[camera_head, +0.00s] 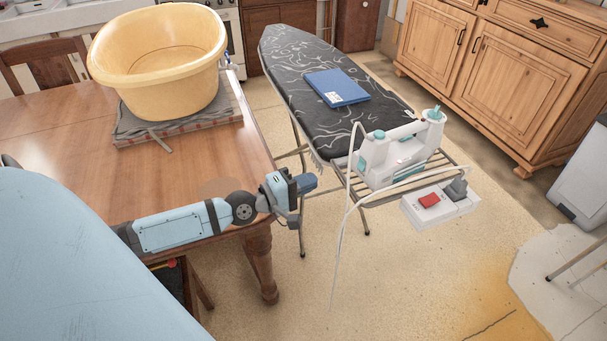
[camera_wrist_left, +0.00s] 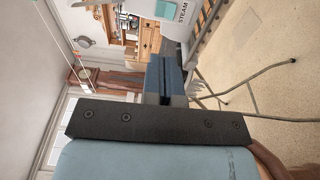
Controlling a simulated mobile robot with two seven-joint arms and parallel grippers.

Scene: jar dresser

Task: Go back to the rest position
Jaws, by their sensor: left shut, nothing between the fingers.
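My left arm reaches in from the left in the head view, over the near right edge of the wooden table. My left gripper (camera_head: 306,183) is at its end, just past that edge and left of the ironing board's iron rest. It is shut and empty. In the left wrist view the gripper's fingers (camera_wrist_left: 166,80) show as dark blue-grey blocks pressed together, with the white steam iron behind them. My right gripper is in neither view.
A wooden table (camera_head: 50,130) carries a yellow tub (camera_head: 155,65) on folded cloths. An ironing board (camera_head: 290,50) holds a blue book (camera_head: 338,87) and a steam iron (camera_head: 385,155). A white box (camera_head: 425,212) with a red switch is beside the rack.

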